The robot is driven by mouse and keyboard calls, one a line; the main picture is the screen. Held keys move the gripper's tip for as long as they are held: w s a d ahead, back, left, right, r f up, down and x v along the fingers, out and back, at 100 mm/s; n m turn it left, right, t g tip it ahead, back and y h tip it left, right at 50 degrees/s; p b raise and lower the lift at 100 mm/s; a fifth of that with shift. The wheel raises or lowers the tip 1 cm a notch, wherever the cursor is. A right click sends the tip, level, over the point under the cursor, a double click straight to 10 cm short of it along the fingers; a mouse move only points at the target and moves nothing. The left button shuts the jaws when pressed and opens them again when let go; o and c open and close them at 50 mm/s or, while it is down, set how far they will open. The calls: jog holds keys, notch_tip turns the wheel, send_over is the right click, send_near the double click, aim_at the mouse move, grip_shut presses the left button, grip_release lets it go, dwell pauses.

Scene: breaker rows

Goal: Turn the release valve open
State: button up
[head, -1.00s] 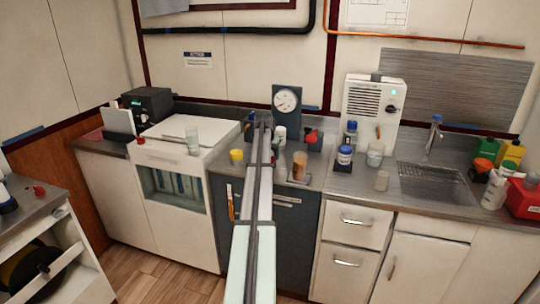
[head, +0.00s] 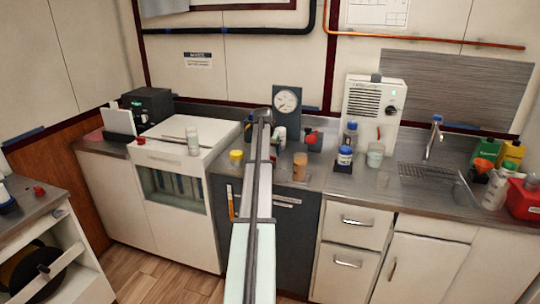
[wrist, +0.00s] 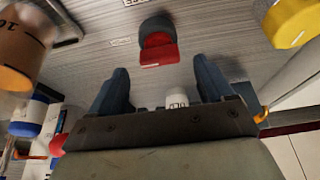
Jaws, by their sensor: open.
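I cannot tell for certain which red part is the release valve. In the wrist view a red piece with a dark grey round part (wrist: 158,47) shows on the grey worktop, beyond my fingertips and apart from them. In the head view a bit of red (head: 272,158) shows beside my arm, which hides most of that spot. Another red knob (head: 310,137) is on a dark block right of the gauge (head: 287,100). My gripper (wrist: 160,84) is open and empty, its two blue-grey fingers spread.
Blue-capped bottles (head: 345,155) and a sink (head: 430,180) are further right.

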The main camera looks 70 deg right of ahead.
jog(key=v, duration=1.1)
jog(key=shift+f, duration=0.1)
